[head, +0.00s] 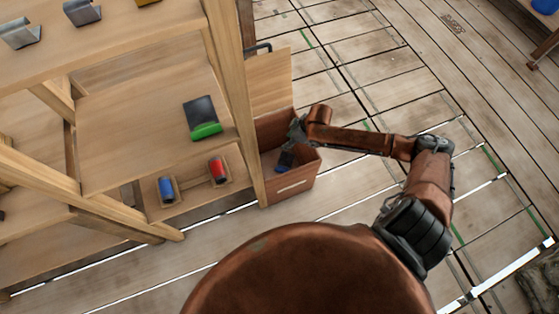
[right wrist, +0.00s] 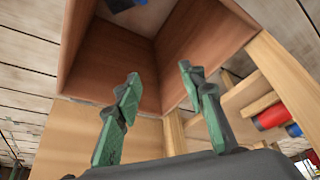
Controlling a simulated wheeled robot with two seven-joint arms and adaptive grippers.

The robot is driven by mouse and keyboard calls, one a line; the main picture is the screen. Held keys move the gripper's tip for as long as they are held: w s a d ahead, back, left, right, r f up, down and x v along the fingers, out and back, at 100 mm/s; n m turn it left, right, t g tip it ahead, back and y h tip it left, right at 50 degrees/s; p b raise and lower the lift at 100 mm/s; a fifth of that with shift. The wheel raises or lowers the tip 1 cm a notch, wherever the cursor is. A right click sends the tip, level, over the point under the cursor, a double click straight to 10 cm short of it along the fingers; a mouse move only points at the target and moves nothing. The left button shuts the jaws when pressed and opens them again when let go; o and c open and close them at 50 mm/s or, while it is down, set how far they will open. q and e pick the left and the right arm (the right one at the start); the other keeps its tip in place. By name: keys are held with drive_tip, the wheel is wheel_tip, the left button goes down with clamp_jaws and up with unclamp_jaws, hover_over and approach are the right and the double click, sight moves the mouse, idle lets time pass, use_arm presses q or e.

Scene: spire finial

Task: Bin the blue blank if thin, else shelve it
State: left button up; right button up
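A blue piece with a dark part (head: 284,161) lies low inside the brown bin (head: 294,188), whose lid (head: 270,84) stands open. A blue patch also shows at the top of the right wrist view (right wrist: 120,4), inside the bin, mostly cut off. I cannot tell its thickness. My right gripper (head: 297,130) is over the bin's opening. In the right wrist view, its green fingers (right wrist: 160,78) are apart with nothing between them. Another blue piece, a cylinder (head: 166,189), sits on the lower shelf. My left gripper is out of view.
A red cylinder (head: 217,170) sits near the blue one on the lower shelf; it also shows in the right wrist view (right wrist: 270,117). A green piece with a dark plate (head: 205,130) lies on the shelf above. A shelf post (head: 240,110) stands close to the bin. Floor right of the bin is clear.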

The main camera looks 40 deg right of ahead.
drive_tip(key=v, duration=0.5)
drive_tip(key=shift+s+d+r, duration=0.1)
drive_tip(key=shift+s+r, duration=0.05)
drive_tip(key=shift+r, duration=0.15)
